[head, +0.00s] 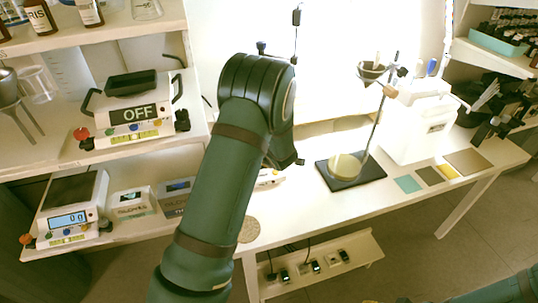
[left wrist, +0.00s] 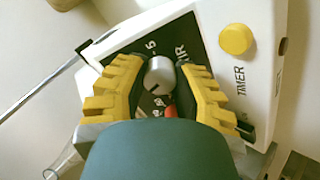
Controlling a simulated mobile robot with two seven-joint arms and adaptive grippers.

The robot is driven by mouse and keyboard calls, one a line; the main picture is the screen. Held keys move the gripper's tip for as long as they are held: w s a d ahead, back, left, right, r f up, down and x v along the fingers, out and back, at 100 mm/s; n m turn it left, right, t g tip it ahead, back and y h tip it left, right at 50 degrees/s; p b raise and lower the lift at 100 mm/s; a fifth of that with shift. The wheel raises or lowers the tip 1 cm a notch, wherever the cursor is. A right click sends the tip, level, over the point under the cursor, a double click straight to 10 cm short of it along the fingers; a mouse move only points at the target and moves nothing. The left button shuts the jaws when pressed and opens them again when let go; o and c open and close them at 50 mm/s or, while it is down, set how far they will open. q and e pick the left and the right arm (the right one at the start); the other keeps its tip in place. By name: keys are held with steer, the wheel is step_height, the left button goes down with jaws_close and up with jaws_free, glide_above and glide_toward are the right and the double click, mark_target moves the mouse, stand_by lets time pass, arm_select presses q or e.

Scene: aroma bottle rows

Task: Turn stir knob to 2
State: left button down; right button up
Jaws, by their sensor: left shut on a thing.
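In the left wrist view, the silver stir knob (left wrist: 159,75) sits on the dark scale panel of a white device (left wrist: 262,88). My left gripper (left wrist: 160,72) is shut on it, with one yellow ribbed finger on each side. A "5" and the letters "IR" show above the knob. A dark mark shows on the knob's lower side, but the number it faces is not clear. A red part shows just below the knob. In the head view, my left arm hides the gripper and most of the device, and a white part (head: 268,178) shows beside the arm.
A yellow timer knob (left wrist: 236,39) is right of the silver knob. Shelves with scales (head: 75,212) stand at the left.

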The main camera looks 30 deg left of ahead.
arm_select(q)
steer(key=shift+a, duration=0.1)
steer(key=c, duration=1)
jaws_free()
steer(key=shift+o, duration=0.2)
steer(key=v, duration=1.2)
steer(key=shift+s, duration=0.15)
